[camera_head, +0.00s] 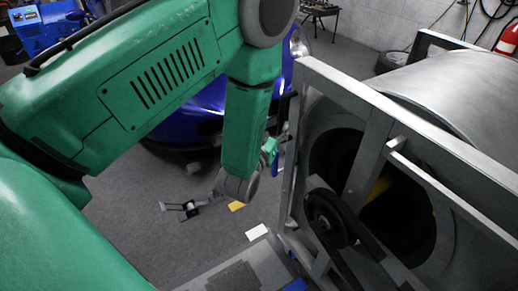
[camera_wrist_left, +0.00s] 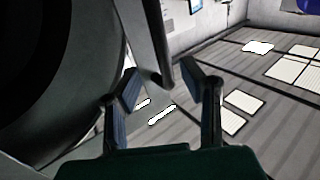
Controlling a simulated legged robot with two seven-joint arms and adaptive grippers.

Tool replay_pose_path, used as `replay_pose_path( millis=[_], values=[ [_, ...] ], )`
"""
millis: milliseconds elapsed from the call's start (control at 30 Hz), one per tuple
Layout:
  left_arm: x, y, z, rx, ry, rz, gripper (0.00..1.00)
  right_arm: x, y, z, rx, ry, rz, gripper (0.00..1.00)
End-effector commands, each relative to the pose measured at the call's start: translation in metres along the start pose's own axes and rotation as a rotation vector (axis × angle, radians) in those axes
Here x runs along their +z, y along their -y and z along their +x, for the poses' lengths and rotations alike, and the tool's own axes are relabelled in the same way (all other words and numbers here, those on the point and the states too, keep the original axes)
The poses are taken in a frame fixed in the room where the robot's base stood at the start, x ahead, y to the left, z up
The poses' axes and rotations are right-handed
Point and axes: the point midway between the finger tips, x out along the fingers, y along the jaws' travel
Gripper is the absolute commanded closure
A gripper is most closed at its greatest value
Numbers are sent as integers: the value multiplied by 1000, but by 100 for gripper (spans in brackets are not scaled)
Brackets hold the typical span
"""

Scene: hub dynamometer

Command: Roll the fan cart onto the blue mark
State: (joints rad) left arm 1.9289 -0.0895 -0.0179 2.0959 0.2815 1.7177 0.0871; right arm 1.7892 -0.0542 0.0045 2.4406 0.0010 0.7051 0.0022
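The fan cart (camera_head: 356,120) is a large grey metal frame around a round drum housing, filling the right side of the head view. A blue patch (camera_head: 294,285), likely the blue mark, shows at the bottom edge beside the cart's foot, partly cut off. My left gripper (camera_head: 278,146) is at the cart's left frame edge, mostly hidden by my own wrist. In the left wrist view, its two fingers (camera_wrist_left: 165,88) are spread, with a grey frame bar (camera_wrist_left: 153,45) showing between them. I cannot tell whether they touch it. My right gripper is not in view.
A blue car (camera_head: 190,125) stands behind my arm. A red extinguisher (camera_head: 508,40) hangs at the back right.

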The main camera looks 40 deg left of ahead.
Motion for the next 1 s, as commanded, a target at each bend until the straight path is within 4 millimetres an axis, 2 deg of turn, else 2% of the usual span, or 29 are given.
replay_pose_path(
  millis=[1000],
  values=[
    [1,0,-72,1,2,-1,64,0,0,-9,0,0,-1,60]
  ],
)
